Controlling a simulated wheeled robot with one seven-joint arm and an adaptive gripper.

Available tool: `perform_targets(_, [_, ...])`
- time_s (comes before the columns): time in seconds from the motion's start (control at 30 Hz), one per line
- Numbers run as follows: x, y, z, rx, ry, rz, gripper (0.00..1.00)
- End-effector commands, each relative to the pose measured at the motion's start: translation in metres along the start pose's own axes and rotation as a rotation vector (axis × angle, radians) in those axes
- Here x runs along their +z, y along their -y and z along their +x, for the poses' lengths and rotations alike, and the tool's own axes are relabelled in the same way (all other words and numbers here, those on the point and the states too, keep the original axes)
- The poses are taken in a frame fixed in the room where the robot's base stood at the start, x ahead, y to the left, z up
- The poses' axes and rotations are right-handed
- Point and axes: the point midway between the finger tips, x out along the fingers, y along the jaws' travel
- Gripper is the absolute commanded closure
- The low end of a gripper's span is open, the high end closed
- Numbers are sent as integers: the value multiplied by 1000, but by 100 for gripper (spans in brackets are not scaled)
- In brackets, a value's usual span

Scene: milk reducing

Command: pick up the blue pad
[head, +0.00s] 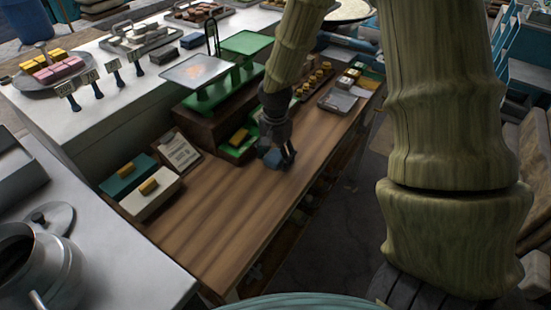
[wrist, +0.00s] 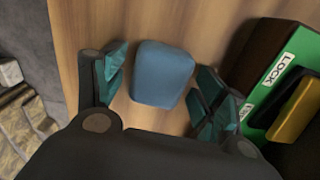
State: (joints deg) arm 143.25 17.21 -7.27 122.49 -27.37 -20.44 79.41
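The blue pad (wrist: 161,74) is a small rounded block on the brown wooden counter. My gripper is open and holds nothing.
A green tray (head: 234,154) marked LOCK in the wrist view, with a yellow-topped block, stands close to my gripper. The counter (head: 215,205) is bare towards the front left. A grey tray (head: 338,101) lies further back. The counter's right edge drops to the floor.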

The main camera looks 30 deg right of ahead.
Motion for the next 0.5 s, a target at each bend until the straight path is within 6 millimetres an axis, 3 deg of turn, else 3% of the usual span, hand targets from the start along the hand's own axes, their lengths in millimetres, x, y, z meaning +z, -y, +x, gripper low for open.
perform_targets(0.03, [0, 0, 0, 0, 0, 0, 44])
perform_targets(0.2, [0, 0, 0, 0, 0, 0, 72])
perform_targets(0.5, [0, 0, -1, 0, 0, 0, 72])
